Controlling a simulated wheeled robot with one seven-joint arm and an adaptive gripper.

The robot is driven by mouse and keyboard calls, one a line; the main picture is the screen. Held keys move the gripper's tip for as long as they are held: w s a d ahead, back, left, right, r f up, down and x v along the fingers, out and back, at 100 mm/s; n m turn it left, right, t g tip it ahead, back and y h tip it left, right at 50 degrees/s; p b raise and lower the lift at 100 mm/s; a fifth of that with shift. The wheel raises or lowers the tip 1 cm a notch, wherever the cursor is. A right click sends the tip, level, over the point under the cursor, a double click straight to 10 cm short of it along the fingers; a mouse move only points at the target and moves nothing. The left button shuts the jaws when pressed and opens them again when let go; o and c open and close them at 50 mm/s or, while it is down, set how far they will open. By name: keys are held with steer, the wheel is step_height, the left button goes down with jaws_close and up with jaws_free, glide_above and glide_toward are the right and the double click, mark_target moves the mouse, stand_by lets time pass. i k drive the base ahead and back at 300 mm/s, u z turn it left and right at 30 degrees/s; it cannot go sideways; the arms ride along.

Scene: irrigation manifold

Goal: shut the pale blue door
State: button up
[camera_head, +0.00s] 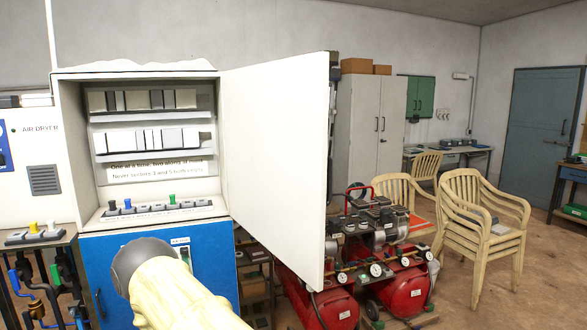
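A tall cabinet (66,150) stands at the left with its upper compartment open. Its large upper door (280,150) is swung wide out to the right, and looks off-white with at most a faint cool tint. The cabinet's lower front (105,280) is a strong blue and looks shut. A grey-blue room door (540,130) in the far right wall also looks shut. No door is clearly pale blue; the swung-out one is the only one seen open. My cream arm with a dark grey rounded joint crosses the lower front. My gripper is not in view.
Small coloured knobs (128,205) line the cabinet's ledge below the open compartment. Red compressors (325,305) with gauges stand behind and below the open door. Stacked cream chairs (475,225) stand right of them. Bare floor (530,275) is free at the right.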

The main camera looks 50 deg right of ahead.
mark_target(276, 113)
steer(key=z, duration=2.4)
steer(key=i, duration=2.4)
steer(key=u, duration=2.65)
steer(key=k, duration=1.05)
steer(key=z, duration=0.4)
